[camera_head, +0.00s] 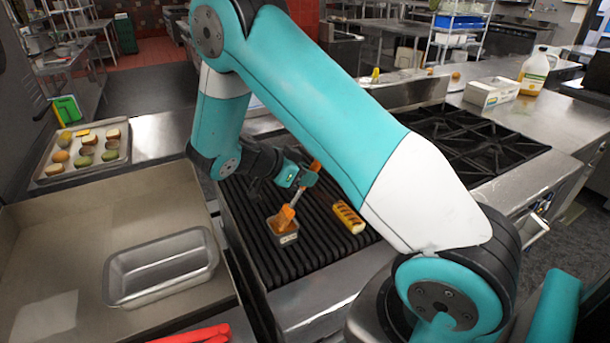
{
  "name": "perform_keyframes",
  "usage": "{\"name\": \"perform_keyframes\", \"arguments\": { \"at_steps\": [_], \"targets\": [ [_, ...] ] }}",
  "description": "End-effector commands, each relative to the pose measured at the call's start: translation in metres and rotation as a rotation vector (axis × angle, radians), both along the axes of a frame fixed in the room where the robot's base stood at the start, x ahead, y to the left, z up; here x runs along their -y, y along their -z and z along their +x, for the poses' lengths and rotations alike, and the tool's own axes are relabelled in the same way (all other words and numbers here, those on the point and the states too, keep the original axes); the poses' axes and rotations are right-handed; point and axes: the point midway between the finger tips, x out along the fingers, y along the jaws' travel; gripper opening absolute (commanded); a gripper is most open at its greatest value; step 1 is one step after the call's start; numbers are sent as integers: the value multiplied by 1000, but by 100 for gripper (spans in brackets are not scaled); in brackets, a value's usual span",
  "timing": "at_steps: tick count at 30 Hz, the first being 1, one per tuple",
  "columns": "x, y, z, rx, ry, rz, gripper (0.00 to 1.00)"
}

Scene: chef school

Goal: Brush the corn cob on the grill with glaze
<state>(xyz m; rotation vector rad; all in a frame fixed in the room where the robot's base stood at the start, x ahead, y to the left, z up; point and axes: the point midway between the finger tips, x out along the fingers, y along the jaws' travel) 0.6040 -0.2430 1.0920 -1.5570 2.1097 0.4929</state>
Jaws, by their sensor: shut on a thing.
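My gripper (300,180) is shut on a basting brush (290,208) above the grill (258,250). The brush slants, with its orange handle end up and its orange head down. The head is at a small square metal cup (283,238) on the grill bars; it appears to be at or inside the cup's mouth, but I cannot tell how deep. The yellow corn cob (348,217) with dark marks lies on the grill to the right of the cup, apart from the brush. No separate glaze surface can be made out in the cup.
A loaf pan (161,267) sits in a large shallow tray (105,217) left of the grill. Another tray (66,177) holds several round foods. Black burners (465,140) lie right of the grill, with a white box (490,92) and a jug (535,71) beyond.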

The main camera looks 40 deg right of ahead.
Motion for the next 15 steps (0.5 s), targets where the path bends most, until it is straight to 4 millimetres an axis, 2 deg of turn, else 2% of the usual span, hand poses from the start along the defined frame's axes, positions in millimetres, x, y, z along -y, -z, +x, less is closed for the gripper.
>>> {"name": "perform_keyframes", "arguments": {
  "at_steps": [8,15],
  "targets": [
    [0,0,0,-2,-1,3,0],
    [0,-17,0,0,-1,2,0]
  ]
}}
